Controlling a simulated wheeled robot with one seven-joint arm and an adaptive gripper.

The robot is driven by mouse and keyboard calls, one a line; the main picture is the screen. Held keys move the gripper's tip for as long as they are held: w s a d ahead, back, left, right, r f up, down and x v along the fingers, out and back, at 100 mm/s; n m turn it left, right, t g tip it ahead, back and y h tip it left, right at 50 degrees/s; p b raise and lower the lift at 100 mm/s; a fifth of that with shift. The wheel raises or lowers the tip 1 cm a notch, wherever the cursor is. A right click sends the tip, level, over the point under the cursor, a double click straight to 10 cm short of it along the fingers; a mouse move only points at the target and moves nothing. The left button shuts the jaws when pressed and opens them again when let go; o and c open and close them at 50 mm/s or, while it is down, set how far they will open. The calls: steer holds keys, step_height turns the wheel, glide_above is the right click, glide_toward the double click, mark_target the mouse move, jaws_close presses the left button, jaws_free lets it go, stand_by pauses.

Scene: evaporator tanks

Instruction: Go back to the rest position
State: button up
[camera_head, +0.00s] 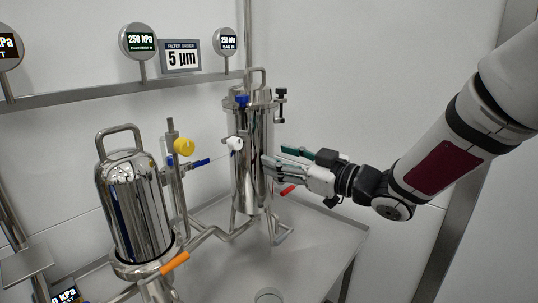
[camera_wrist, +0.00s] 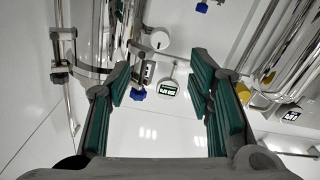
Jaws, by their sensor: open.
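My gripper (camera_head: 275,164) is at the end of my arm, which reaches in from the right in the head view. Its fingers point left, at the right side of the tall steel filter housing (camera_head: 246,175). I cannot tell from the head view whether they touch it. In the wrist view my gripper (camera_wrist: 165,100) shows two green-padded fingers spread wide apart, with nothing between them. A white round knob (camera_wrist: 160,40) and a blue knob (camera_wrist: 138,94) lie beyond the fingertips.
A domed steel vessel (camera_head: 135,210) with a top handle stands at the left. A yellow knob (camera_head: 184,147), a red lever (camera_head: 288,190) and an orange lever (camera_head: 175,262) stick out from the pipework. Gauges hang on a wall rail (camera_head: 95,93). The table's right part (camera_head: 325,240) is bare.

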steer(key=shift+s+d, duration=0.15)
steer(key=shift+d, duration=0.05)
